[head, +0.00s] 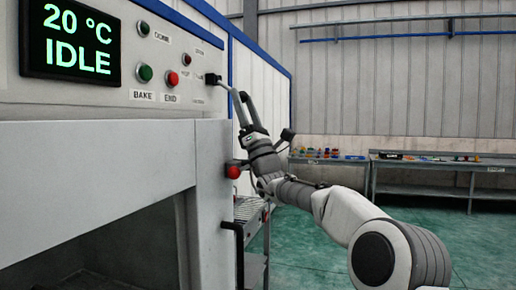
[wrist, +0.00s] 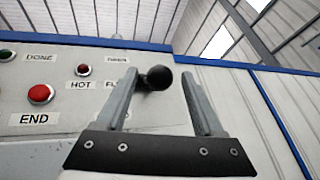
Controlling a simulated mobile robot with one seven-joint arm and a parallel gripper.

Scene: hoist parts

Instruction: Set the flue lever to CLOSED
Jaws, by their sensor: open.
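The flue lever shows in the head view as a small dark knob on a short stem (head: 211,79) at the right end of the oven's control panel. In the wrist view its round black knob (wrist: 160,77) appears between the two fingers. My gripper (head: 239,95) is open and empty just right of the lever. In the wrist view my gripper (wrist: 157,84) has one finger on each side of the knob; I cannot tell whether either touches it. The left finger hides part of the FLUE label. The small labels above and below the lever are too blurred to read surely.
The display (head: 74,42) reads 20 °C and IDLE. A green BAKE button (head: 145,73), a red END button (head: 172,79) and indicator lamps sit left of the lever. A red knob (head: 233,172) juts out below my gripper. Benches (head: 437,163) stand behind on the right.

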